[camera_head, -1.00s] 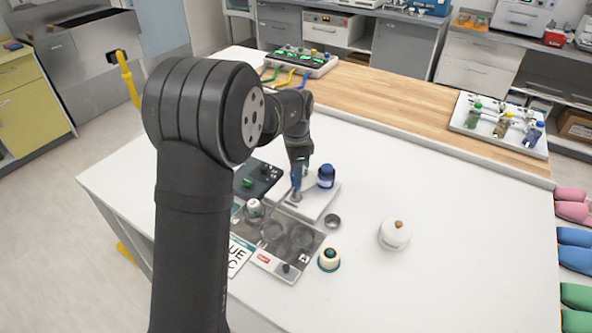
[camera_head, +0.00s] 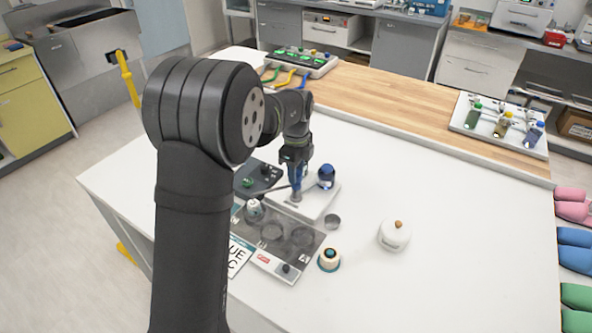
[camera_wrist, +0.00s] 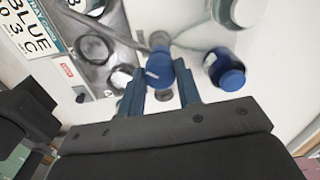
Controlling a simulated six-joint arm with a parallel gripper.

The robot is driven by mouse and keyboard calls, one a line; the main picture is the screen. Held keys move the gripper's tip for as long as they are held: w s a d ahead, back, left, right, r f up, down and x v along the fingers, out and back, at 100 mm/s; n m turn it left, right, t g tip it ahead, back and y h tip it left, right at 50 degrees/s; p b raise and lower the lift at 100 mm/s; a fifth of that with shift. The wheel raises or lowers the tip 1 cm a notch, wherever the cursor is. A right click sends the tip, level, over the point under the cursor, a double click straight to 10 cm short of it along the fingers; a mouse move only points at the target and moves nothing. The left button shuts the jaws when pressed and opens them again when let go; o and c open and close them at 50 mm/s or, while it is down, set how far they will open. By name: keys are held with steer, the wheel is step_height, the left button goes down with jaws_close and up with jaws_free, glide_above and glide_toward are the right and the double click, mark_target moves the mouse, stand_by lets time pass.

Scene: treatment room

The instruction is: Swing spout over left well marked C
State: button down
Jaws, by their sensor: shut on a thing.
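My gripper (camera_head: 297,187) is over the white base plate (camera_head: 318,207). In the wrist view its two blue fingers (camera_wrist: 160,76) are shut on a blue upright handle (camera_wrist: 158,68). A thin grey spout (camera_head: 280,189) runs left from the handle, and it shows in the wrist view too (camera_wrist: 128,42). The grey panel (camera_head: 283,262) has several round wells. A small white container (camera_head: 254,210) stands at its left well, whose letter I cannot read. The spout's free end appears near this container; whether it is directly above, I cannot tell. A sign (camera_wrist: 30,32) reads BLUE and C.
A blue-capped bottle (camera_head: 326,178) stands on the plate right of my gripper. A dark box (camera_head: 262,176) is behind the panel. A metal cup (camera_head: 332,221), a cream-and-teal knob (camera_head: 329,260) and a white lidded jar (camera_head: 395,235) stand right.

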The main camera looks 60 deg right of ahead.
stand_by(0.4)
steer(key=c, duration=1)
jaws_free()
steer(key=shift+c, duration=0.2)
steer(key=shift+r, duration=0.1)
step_height(320, 180, up, 17)
steer(key=shift+r, duration=0.15)
step_height(320, 180, down, 18)
steer(key=shift+r, duration=0.2)
steer(key=shift+r, duration=0.1)
